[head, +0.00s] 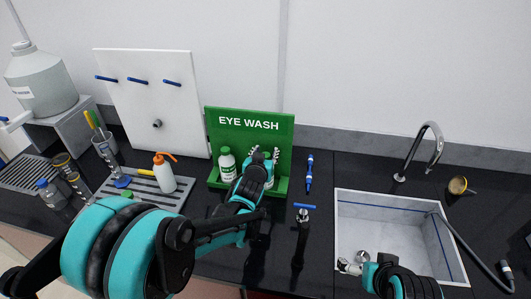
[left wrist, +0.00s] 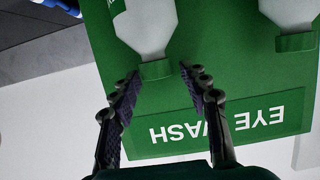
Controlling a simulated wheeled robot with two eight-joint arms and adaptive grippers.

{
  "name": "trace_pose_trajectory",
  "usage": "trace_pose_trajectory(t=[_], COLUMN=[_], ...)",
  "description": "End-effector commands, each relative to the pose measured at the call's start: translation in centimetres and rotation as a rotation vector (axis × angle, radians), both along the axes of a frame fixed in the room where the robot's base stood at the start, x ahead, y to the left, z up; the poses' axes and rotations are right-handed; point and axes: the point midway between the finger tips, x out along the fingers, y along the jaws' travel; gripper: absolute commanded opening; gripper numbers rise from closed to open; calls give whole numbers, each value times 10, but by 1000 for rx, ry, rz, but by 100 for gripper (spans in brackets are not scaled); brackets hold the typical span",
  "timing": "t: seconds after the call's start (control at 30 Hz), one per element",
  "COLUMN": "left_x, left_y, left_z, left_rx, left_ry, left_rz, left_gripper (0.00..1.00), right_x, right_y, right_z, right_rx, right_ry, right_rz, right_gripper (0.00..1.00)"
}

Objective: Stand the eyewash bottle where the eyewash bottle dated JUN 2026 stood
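The green EYE WASH stand (head: 225,122) is at the back middle of the bench. A white eyewash bottle (head: 227,165) stands in its left place. Another white bottle (head: 268,180) in its right place is mostly hidden by my left gripper (head: 264,155). In the left wrist view, upside down, my left gripper (left wrist: 159,72) is open, its fingers on either side of that bottle's green cap (left wrist: 156,70), with gaps. The other bottle (left wrist: 288,12) shows at the edge. No dates are legible. My right gripper (head: 350,262) is over the sink; its opening is unclear.
An orange-topped spray bottle (head: 165,172) stands on a grey tray (head: 140,195) to the left. A blue-handled tap (head: 304,212) and a blue item (head: 309,175) are right of the stand. The sink (head: 385,208) and faucet (head: 432,140) are further right.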

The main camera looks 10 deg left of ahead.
Motion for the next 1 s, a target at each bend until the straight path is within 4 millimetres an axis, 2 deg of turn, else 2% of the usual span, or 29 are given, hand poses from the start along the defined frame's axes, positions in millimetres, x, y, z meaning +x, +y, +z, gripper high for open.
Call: trace_pose_trajectory(t=[0.17,0.27,0.6,0.7,0.9,1.0], left_x=[0,0,-76,-93,-113,-124], left_y=[0,0,-1,-1,0,7], left_z=[4,15,36,41,46,46], left_rx=[0,0,1,0,-1,5], left_ry=[0,0,1,1,3,37], left_rz=[0,0,-1,-1,1,16], left_gripper=[46,46,46,46,46,46], right_x=[0,0,0,0,0,0], right_y=[0,0,0,0,0,0], right_z=[4,15,30,34,38,39], right_rx=[0,0,0,0,0,0], right_ry=[0,0,0,0,0,0], right_rz=[0,0,0,0,0,0], right_gripper=[100,100,100,100,100,100])
